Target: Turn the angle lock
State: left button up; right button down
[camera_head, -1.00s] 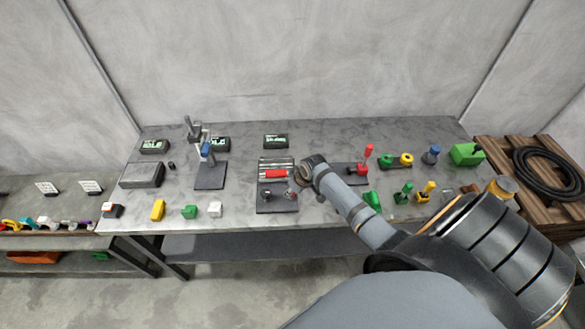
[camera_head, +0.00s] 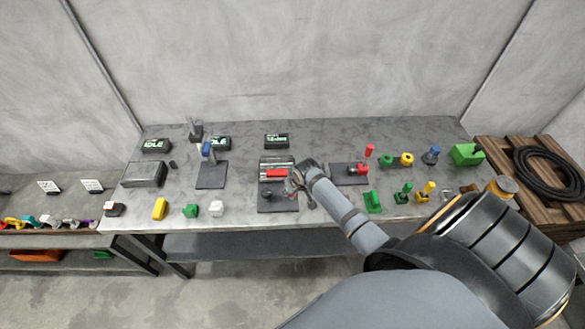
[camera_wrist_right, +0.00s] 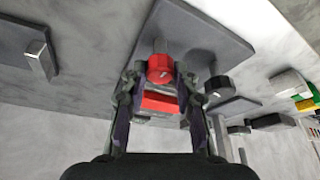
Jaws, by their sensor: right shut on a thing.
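My right gripper (camera_head: 293,187) is at the right side of the middle fixture (camera_head: 277,208), a dark plate with a red bar (camera_head: 276,173) across it. In the right wrist view its two fingers (camera_wrist_right: 160,78) close around a red round knob (camera_wrist_right: 161,68) with a pale mark on its face. A red block (camera_wrist_right: 160,102) also shows between the fingers. I cannot tell for certain which red part is the angle lock. A black knob (camera_wrist_right: 217,87) stands just right of the fingers. In the head view the gripper partly hides the fixture's right side. My left gripper is not in view.
A small display (camera_head: 276,141) stands behind the fixture. Several coloured pieces line the front edge. A wooden crate (camera_head: 525,195) holds a black coil.

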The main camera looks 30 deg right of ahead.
jog(key=c, duration=1)
grip_release()
jog(key=v, duration=1.2)
